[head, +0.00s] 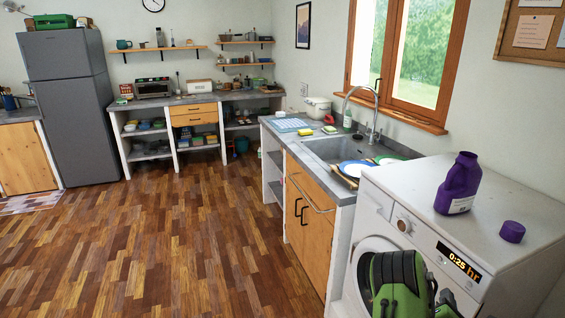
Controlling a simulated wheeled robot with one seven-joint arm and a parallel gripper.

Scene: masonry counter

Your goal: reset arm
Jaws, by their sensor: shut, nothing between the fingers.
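My arm shows at the bottom right of the head view as green and black links, in front of the white washing machine (412,232). The links cover part of the machine's round door. My gripper's fingers do not show in this view. A purple detergent bottle (458,185) stands upright on top of the machine. Its purple cap (511,232) lies apart from it, to the right.
Left of the machine, a counter holds a sink (335,150) with a tall faucet (372,110) and several plates (357,168). A grey fridge (68,110) and shelved back counter (200,99) stand farther off. The wooden floor (170,240) is clear.

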